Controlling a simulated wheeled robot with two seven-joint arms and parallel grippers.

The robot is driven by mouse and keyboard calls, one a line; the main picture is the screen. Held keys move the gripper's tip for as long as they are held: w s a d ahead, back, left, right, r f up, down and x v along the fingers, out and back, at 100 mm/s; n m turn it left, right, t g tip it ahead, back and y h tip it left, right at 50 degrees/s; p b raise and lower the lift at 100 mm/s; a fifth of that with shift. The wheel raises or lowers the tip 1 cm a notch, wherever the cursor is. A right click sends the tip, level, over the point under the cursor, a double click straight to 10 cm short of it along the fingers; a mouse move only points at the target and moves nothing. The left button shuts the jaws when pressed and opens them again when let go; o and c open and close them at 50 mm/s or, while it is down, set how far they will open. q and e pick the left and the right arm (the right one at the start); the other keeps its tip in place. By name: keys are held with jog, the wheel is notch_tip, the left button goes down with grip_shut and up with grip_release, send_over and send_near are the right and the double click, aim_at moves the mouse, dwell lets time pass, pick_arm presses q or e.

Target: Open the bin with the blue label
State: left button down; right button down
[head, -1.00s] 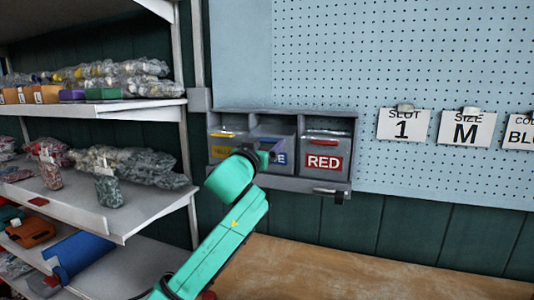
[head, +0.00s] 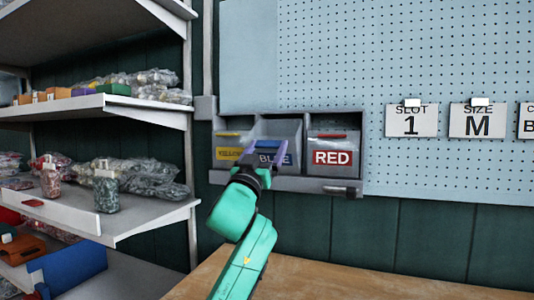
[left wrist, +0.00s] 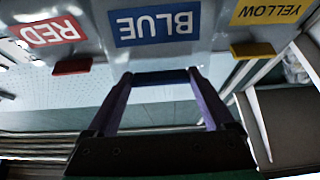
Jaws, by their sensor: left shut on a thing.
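The bin with the blue label (head: 288,131) is the middle one of three bins in a grey wall rack (head: 290,184). Its blue label (left wrist: 157,25) reads BLUE and is upside down in the left wrist view. My left gripper (head: 267,147) is in front of this bin and partly covers the label in the head view. In the left wrist view, my gripper's (left wrist: 160,84) two purple fingers are shut on the bin's dark blue handle (left wrist: 160,77), one at each end. Whether the bin has tipped out at all, I cannot tell. My right gripper is not in view.
The YELLOW bin (head: 229,141) is close on the left and the RED bin (head: 332,146) close on the right. Shelves (head: 150,215) with bagged goods stand left. A pegboard (head: 440,60) is at right, above a wooden worktop (head: 330,280) with clear room.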

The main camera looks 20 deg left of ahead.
pick_arm(q)
grip_release()
jog(key=shift+s+f, duration=0.35)
jog(key=b+v, duration=0.3)
jog(key=v, duration=1)
jog(key=shift+s, duration=0.35)
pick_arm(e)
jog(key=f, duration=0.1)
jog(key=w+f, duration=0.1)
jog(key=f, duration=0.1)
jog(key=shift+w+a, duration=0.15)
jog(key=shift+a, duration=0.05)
